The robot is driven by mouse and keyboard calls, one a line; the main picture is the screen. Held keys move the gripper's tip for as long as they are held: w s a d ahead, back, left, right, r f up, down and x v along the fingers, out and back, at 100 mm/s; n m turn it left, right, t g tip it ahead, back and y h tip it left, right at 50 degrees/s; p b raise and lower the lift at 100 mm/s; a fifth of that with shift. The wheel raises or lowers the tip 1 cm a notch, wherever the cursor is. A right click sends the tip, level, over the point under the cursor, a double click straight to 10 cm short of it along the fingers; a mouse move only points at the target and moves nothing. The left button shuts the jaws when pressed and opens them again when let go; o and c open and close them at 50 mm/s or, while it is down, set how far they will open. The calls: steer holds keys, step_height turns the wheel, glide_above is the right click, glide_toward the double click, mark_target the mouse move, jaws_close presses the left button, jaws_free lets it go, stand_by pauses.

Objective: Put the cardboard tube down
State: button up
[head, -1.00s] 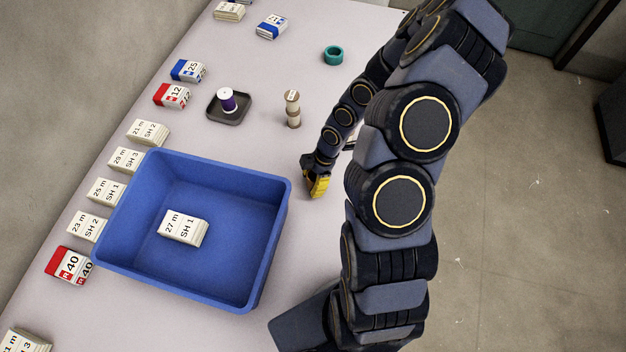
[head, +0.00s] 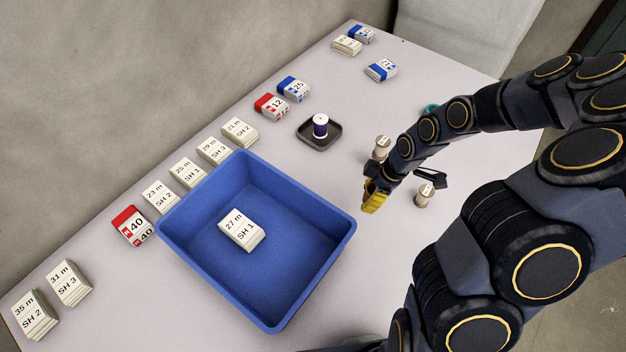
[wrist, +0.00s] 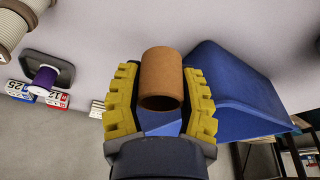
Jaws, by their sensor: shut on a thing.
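The cardboard tube (wrist: 162,76) is a short, plain brown hollow cylinder. In the wrist view it sits between the yellow ribbed fingers of my gripper (head: 371,198), which are shut on it. One open end of the tube faces the wrist camera. In the head view my gripper is just beyond the far right corner of the blue bin, over the table, and hides the tube. I cannot tell whether the tube touches the table.
The blue bin (head: 342,238) holds a white labelled stack (head: 242,230). Thread spools (head: 382,147) (head: 425,194) stand close to my gripper. A dark tray (head: 333,136) holds a purple spool (head: 320,125). Labelled stacks line the table's left side. Clear table (head: 335,175) lies between tray and bin.

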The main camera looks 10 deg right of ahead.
steer(key=w+a+m, duration=0.2)
steer(key=w+a, duration=0.4)
steer(key=w, duration=0.2)
glide_above(301, 177)
steer(key=shift+m+t, duration=0.4)
steer(key=f, duration=0.9)
steer(key=shift+s+d, duration=0.25)
steer(key=shift+s, duration=0.05)
steer(key=o, duration=0.7)
steer(key=shift+c, duration=0.2)
steer(key=v, duration=1.2)
steer(key=shift+r, duration=0.2)
